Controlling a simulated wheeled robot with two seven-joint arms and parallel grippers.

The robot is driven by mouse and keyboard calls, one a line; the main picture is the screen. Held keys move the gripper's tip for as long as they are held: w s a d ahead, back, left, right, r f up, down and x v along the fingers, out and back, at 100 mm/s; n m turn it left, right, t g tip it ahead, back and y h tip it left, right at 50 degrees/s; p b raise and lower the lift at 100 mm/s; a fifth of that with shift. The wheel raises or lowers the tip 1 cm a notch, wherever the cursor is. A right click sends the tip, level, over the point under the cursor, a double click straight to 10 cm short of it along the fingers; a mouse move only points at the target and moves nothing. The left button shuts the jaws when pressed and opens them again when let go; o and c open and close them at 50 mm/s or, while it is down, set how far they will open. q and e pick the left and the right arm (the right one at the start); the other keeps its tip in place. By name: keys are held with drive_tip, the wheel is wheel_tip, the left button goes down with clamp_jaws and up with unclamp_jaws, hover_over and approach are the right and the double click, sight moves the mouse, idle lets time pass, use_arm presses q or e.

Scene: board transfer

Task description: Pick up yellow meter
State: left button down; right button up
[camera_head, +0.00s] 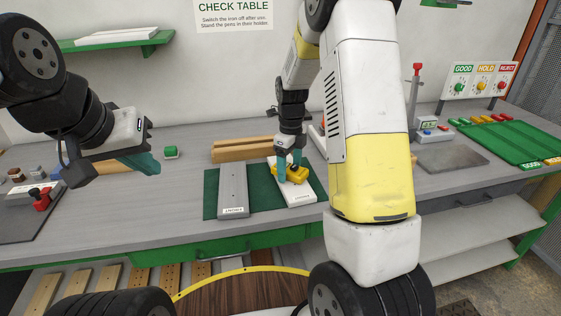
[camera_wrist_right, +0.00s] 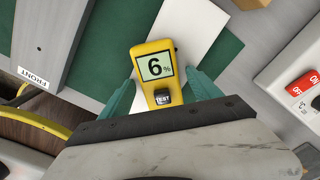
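The yellow meter (camera_head: 293,174) lies on a white board on the green mat, on the table. My right gripper (camera_head: 289,171) is down over the meter. Its teal fingertips (camera_wrist_right: 160,80) stand on either side of the meter's body, close to it; firm contact is not visible. My left gripper (camera_head: 148,163) is away to the left above the table, empty, its teal fingers seen from the side, so their gap is unclear.
A grey board (camera_head: 233,189) lies left of the white board (camera_head: 299,194) on the green mat (camera_head: 262,204). Wooden beams (camera_head: 240,150) lie behind. A small green block (camera_head: 170,152) sits near my left gripper. A green tray (camera_head: 510,140) is at the right.

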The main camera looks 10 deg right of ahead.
clamp_jaws()
